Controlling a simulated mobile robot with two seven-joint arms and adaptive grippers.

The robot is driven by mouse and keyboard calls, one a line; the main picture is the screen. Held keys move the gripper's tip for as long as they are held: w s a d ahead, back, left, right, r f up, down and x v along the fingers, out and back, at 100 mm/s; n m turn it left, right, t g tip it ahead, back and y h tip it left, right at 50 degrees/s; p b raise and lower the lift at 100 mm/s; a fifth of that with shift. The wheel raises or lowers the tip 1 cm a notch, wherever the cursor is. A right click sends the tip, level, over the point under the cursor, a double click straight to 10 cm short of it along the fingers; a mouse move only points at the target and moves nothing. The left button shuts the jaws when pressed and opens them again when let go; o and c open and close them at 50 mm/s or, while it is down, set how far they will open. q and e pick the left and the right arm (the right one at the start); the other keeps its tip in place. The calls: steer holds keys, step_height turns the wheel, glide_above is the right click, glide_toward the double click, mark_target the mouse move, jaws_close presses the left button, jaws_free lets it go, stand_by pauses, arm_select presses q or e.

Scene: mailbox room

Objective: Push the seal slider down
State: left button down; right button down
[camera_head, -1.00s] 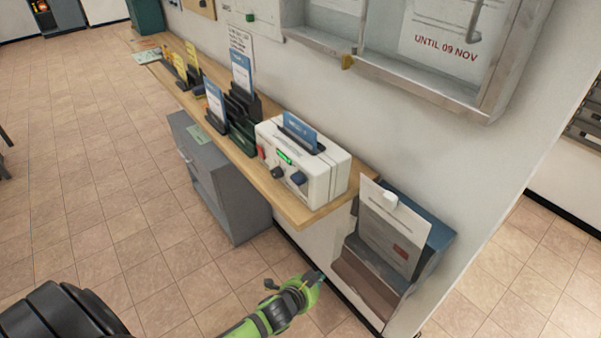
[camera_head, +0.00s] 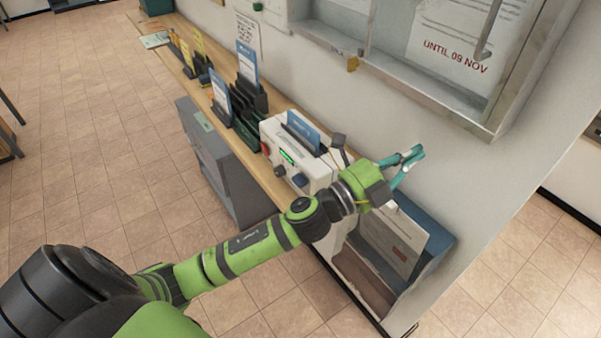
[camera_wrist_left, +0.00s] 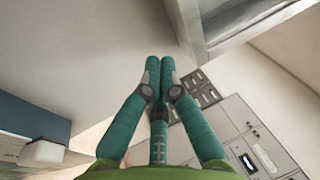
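My left gripper (camera_head: 412,156) is up against the backdrop of the white wall, above the blue-grey wall box (camera_head: 432,245). Its teal fingers are drawn together and hold nothing; the closed tips also show in the left wrist view (camera_wrist_left: 160,66). The box has a pale front panel (camera_head: 392,240). A white block-like knob (camera_wrist_left: 42,153) shows at lower left in the left wrist view, apart from the fingers; my wrist largely covers that spot in the head view. I cannot tell for sure that this knob is the seal slider. My right gripper is not in view.
A white machine (camera_head: 285,133) with a green display and knobs stands on the wooden shelf (camera_head: 262,178), partly behind my left arm. Card holders (camera_head: 247,97) stand farther along. A framed notice case (camera_head: 400,70) hangs above. A grey cabinet (camera_head: 215,160) stands below the shelf.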

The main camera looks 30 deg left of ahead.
arm_select(q)
steer(key=s+d+r+m+g+h, duration=0.25)
steer(key=d+m+g+h, duration=0.3)
steer(key=m, duration=0.55)
steer(key=m+g+y, duration=1.3)
steer(key=m+y, duration=0.3)
steer(key=m, duration=0.2)
glide_toward(297, 178)
steer(key=shift+s+a+r+t+h+p, duration=0.15)
steer(key=shift+a+t+h+p, duration=0.15)
steer(key=shift+h+p, duration=0.1)
steer(key=shift+d+f+b, duration=0.2)
steer(key=shift+f+b, duration=0.9)
steer(key=shift+f, duration=0.65)
steer(key=shift+d+f+b, duration=0.2)
steer(key=shift+f+b, duration=0.85)
steer(key=shift+f, duration=0.7)
